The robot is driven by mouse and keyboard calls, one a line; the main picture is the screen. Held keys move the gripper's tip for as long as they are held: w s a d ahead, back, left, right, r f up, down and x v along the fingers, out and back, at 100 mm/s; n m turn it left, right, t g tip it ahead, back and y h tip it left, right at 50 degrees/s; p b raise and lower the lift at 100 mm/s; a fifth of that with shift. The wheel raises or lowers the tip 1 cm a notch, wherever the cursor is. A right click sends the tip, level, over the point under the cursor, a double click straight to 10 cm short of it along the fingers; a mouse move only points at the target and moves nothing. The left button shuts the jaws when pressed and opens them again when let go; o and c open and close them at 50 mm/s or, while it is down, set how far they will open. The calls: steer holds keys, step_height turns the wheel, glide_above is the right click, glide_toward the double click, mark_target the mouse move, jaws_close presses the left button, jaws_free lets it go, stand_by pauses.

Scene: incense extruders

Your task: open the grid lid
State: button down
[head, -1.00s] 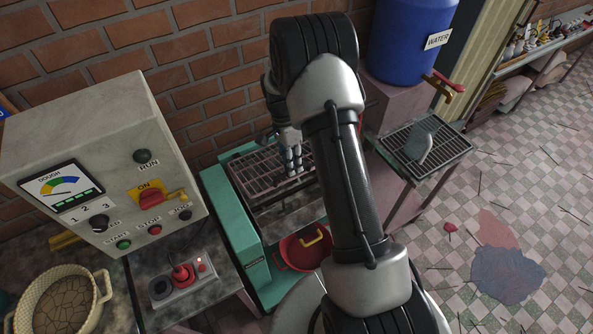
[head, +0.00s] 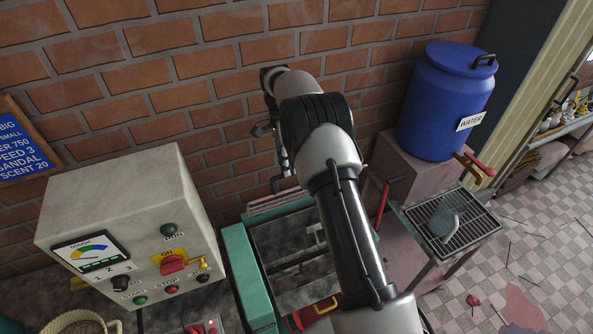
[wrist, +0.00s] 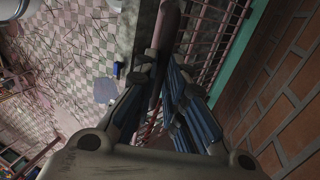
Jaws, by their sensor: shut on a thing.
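The grid lid (head: 281,202) is swung up at the back of the teal machine (head: 241,262), near the brick wall, and shows as a narrow barred strip. Its bars also show in the wrist view (wrist: 207,42). The dark trough (head: 290,245) below is uncovered. My gripper (head: 284,168) is above the lid and partly hidden by my arm. In the wrist view my gripper (wrist: 165,88) is shut on a pinkish bar, the lid's handle (wrist: 170,25), beside the grid.
The control box (head: 120,225) stands at left. The blue water barrel (head: 440,105) is at right on a pinkish block. A grate table (head: 485,228) stands in front of it. A red lever (head: 384,205) rises beside the machine. The brick wall (head: 200,70) is close behind my gripper.

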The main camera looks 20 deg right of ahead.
steer(key=shift+w+a+f+p, duration=0.15)
steer(key=shift+w+p, duration=0.15)
steer(key=shift+w, duration=0.45)
steer(key=shift+w+d+f+p, duration=0.1)
steer(key=shift+w+p, duration=0.15)
steer(key=shift+w, duration=0.45)
steer(key=shift+a, duration=0.1)
steer(key=c, duration=2)
jaws_free()
steer(key=shift+f, duration=0.1)
steer(key=o, duration=0.4)
steer(key=shift+w+f, duration=0.1)
steer(key=shift+w, duration=0.2)
